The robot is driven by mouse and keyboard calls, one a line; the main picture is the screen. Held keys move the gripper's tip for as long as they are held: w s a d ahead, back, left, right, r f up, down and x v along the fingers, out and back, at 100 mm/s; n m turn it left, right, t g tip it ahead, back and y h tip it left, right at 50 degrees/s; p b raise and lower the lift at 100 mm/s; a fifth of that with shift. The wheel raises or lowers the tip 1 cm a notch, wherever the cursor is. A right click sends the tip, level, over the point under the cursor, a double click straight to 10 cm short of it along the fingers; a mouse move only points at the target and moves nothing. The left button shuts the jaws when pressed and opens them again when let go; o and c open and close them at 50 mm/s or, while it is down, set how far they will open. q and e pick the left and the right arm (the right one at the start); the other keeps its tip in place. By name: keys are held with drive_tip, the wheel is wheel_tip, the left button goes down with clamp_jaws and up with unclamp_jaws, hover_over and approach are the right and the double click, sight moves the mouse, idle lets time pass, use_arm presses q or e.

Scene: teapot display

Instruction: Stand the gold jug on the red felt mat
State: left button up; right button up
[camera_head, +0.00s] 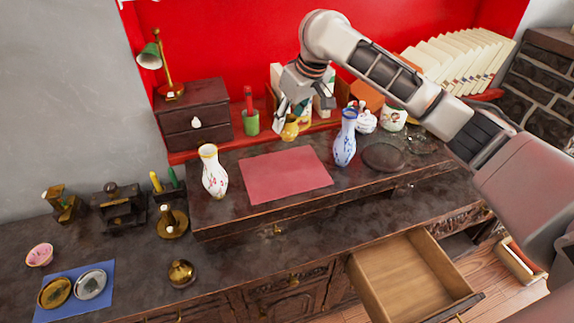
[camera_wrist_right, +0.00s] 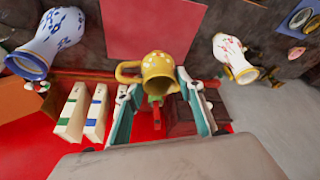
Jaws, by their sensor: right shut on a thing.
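The gold jug (camera_head: 290,128) is at the back of the raised dark shelf, just behind the red felt mat. My right gripper (camera_head: 297,113) reaches down over it and is shut on it. In the right wrist view the jug (camera_wrist_right: 160,72) sits between the two fingertips (camera_wrist_right: 160,88), its handle to the left and its mouth showing. I cannot tell whether its base touches a surface. The red felt mat (camera_head: 285,174) lies flat and bare on the shelf; its edge also shows in the right wrist view (camera_wrist_right: 155,28). My left gripper is out of view.
A blue-and-white vase (camera_head: 345,140) stands right of the mat and a white flowered vase (camera_head: 213,172) left of it. A green cup (camera_head: 251,122) stands left of the jug. A dark glass plate (camera_head: 384,157) lies at right. A drawer (camera_head: 405,280) is open below.

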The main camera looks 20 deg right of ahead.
wheel_tip(320, 180, down, 16)
drive_tip(key=shift+f, duration=0.15)
idle(0.3)
drive_tip(key=shift+f, duration=0.1)
drive_tip(key=o, duration=1.2)
drive_tip(key=shift+c, duration=0.2)
drive_tip(key=shift+r, duration=0.3)
drive_tip(key=v, duration=1.1)
drive_tip(key=shift+r, duration=0.3)
drive_tip(key=shift+s, duration=0.15)
